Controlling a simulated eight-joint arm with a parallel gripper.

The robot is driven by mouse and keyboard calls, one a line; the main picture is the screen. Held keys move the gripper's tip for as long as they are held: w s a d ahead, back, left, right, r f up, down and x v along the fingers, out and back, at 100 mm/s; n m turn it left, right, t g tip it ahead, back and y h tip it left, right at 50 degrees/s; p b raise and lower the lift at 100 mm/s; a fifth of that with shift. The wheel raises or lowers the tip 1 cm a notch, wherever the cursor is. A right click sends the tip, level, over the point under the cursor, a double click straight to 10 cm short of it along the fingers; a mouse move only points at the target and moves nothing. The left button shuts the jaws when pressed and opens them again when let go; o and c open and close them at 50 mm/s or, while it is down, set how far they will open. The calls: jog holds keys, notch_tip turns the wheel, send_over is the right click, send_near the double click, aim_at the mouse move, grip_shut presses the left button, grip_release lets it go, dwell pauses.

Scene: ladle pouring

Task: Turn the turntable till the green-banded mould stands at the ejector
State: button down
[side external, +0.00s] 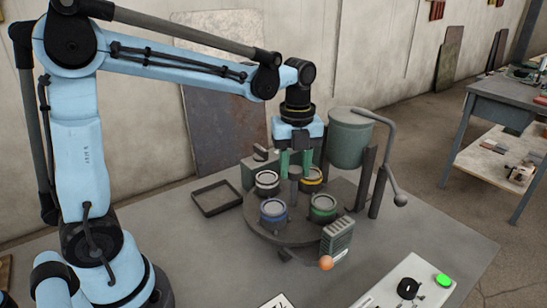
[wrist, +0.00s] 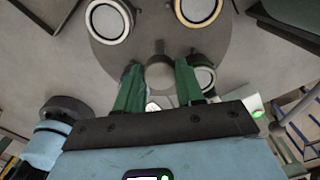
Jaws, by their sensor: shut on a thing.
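The grey turntable (side external: 252,227) carries several round moulds. The green-banded mould (side external: 323,207) stands at the front right, near a ribbed grey block (side external: 338,238). The blue-banded mould (side external: 273,212) is at the front left, the white-banded mould (side external: 267,182) at the back left and the yellow-banded mould (side external: 312,178) at the back right. My gripper (side external: 296,172) points down and its green fingers are shut on the turntable's central post (side external: 295,186). In the wrist view the post (wrist: 160,74) sits between the fingers; the right finger partly hides the green-banded mould (wrist: 205,78). No ejector is labelled; I cannot tell which fixture it is.
A grey-green box (side external: 249,172) stands behind the turntable at left, near an empty black tray (side external: 217,197). An orange knob (side external: 326,263) and a control box (side external: 408,288) are in front.

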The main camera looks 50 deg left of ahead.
jog(key=shift+m, duration=5.2)
jog(key=c, duration=0.7)
grip_release()
jog(key=shift+r, duration=0.1)
notch_tip(320, 180, up, 12)
